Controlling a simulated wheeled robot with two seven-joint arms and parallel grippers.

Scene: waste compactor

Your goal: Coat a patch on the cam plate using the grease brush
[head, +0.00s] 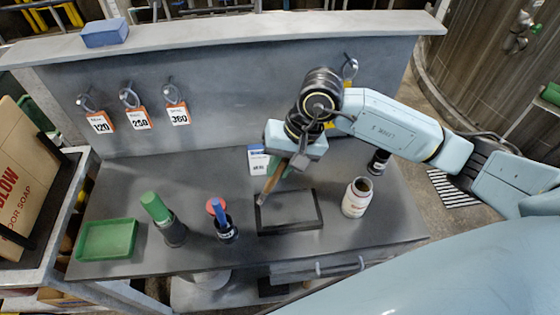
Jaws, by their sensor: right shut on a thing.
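My right gripper (284,162) comes in from the right and points down over the bench. It is shut on the grease brush (270,184), whose brown length slants down and left out of the jaws. The brush's lower end is at the upper left edge of a dark rectangular plate (292,226), likely the cam plate, lying flat on the bench. I cannot tell whether the brush touches it. No coated patch can be made out. An open white jar (356,197) with a dark inside stands right of the plate. My left gripper is not in view.
On the grey bench (350,245) stand a green tray (107,239), a green-capped dark bottle (166,220) and a dark cup (224,230) with red and blue items. A small white-and-blue box (258,159) is behind the plate. Numbered tags (140,119) hang on the back panel.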

